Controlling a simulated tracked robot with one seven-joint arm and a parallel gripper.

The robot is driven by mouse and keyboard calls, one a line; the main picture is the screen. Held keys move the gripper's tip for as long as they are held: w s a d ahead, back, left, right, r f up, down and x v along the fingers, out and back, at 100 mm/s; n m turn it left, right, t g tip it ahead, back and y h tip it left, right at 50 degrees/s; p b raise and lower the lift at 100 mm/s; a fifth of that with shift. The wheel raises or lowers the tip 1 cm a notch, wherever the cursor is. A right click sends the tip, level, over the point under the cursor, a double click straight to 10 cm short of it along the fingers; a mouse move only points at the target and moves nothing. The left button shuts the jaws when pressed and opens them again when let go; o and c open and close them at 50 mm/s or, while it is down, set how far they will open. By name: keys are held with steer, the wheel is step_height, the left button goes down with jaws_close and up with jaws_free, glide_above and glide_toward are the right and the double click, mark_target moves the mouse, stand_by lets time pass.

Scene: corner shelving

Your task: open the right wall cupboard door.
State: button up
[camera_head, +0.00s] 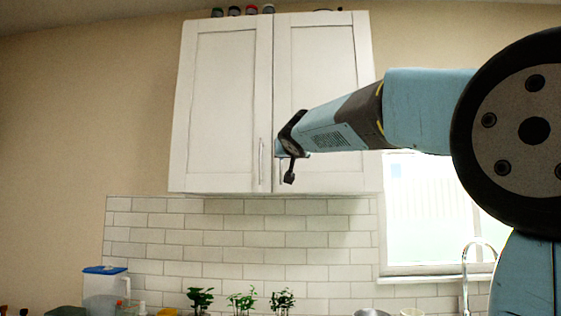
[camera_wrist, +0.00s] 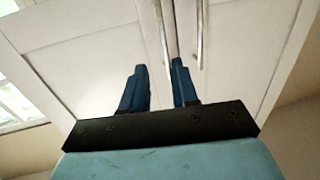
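The white wall cupboard has two closed doors. The right door (camera_head: 318,70) has a vertical bar handle (camera_head: 278,177), partly hidden by my gripper (camera_head: 289,177). The left door (camera_head: 222,110) has its own bar handle (camera_head: 261,160) beside the centre seam. In the wrist view, which is turned so the window is at left, my gripper (camera_wrist: 159,68) is open, with its dark blue fingers apart. The right door's handle (camera_wrist: 161,30) runs down in line with the gap between them; depth is unclear. The left door's handle (camera_wrist: 199,35) lies to the right of that.
Several jars (camera_head: 235,11) stand on top of the cupboard. Below are a tiled wall (camera_head: 240,235), small plants (camera_head: 241,300) and a blue-lidded container (camera_head: 104,285). A window (camera_head: 430,215) and a tap (camera_head: 467,262) are at right. Wall left of the cupboard is bare.

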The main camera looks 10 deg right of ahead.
steer(key=w, duration=0.4)
steer(key=w+d, duration=0.1)
steer(key=w, duration=0.4)
steer(key=w+r, duration=0.1)
steer(key=w, duration=0.4)
steer(key=shift+w+d, duration=0.15)
steer(key=shift+c, duration=0.3)
jaws_close()
